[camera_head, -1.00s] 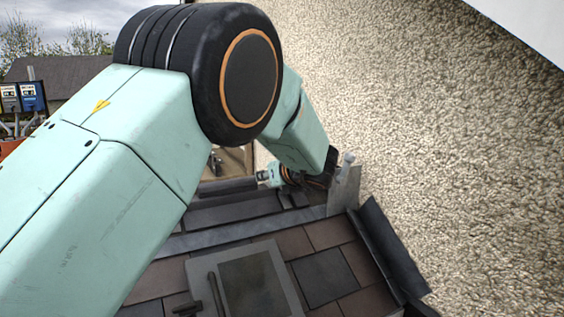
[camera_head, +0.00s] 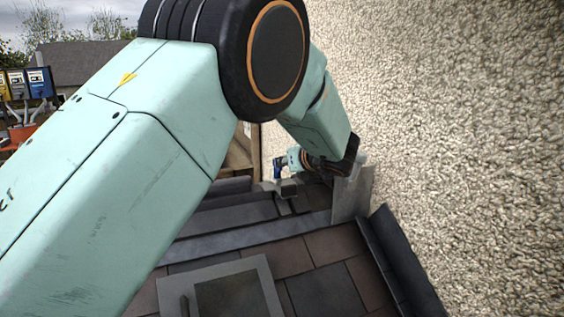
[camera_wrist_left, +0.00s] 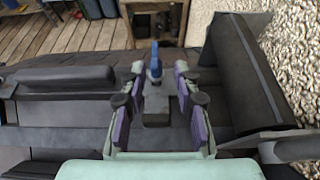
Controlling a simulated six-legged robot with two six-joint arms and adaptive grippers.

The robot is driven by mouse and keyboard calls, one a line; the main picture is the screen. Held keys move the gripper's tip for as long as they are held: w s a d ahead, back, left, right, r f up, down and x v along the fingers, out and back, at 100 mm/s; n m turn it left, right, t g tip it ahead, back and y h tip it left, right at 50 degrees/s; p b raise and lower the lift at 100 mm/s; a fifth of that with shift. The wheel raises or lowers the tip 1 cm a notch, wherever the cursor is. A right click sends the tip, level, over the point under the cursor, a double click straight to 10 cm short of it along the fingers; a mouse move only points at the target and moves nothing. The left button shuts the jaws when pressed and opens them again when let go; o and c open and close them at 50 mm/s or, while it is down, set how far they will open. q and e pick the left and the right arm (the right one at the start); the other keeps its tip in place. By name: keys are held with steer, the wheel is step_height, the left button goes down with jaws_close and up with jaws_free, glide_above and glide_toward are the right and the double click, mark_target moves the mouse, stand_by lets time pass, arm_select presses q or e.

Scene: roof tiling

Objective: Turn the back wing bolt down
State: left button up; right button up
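A blue wing bolt (camera_wrist_left: 155,66) stands upright above a dark grey block (camera_wrist_left: 156,112) in the left wrist view. My left gripper (camera_wrist_left: 158,72) has its purple-padded fingers spread on either side of the bolt, with a visible gap on each side. In the head view my left arm reaches from the left to the far end of the roof, with the left gripper (camera_head: 280,166) small beside the wall. A blue spot there is too small to tell clearly. My right gripper is not in view.
A rough stucco wall (camera_head: 450,130) rises close on the right, with dark flashing (camera_head: 395,260) along its foot. Brown and grey tiles (camera_head: 325,285) and a grey framed panel (camera_head: 262,285) lie nearer. A wooden deck (camera_wrist_left: 70,45) lies beyond the roof.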

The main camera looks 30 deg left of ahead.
mark_target(277, 169)
arm_select(q)
steer(key=shift+w+a+f, duration=0.15)
steer(key=shift+a, duration=0.45)
steer(key=shift+w+a+f, duration=0.1)
steer(key=shift+a, duration=0.5)
steer(key=x, duration=0.4)
steer(key=shift+w+f+p, duration=0.35)
steer(key=shift+w+f, duration=0.05)
steer(key=shift+w, duration=0.05)
steer(key=shift+a, duration=0.15)
steer(key=shift+s+d+r, duration=0.2)
steer(key=shift+s+r, duration=0.2)
steer(key=shift+s, duration=0.05)
steer(key=shift+w+a+f, duration=0.1)
steer(key=shift+w+f, duration=0.25)
steer(key=shift+w, duration=0.15)
steer(key=c, duration=0.4)
steer(key=shift+a, duration=0.1)
steer(key=shift+c, duration=0.9)
steer(key=shift+s, duration=0.15)
jaws_close()
steer(key=shift+r, duration=0.1)
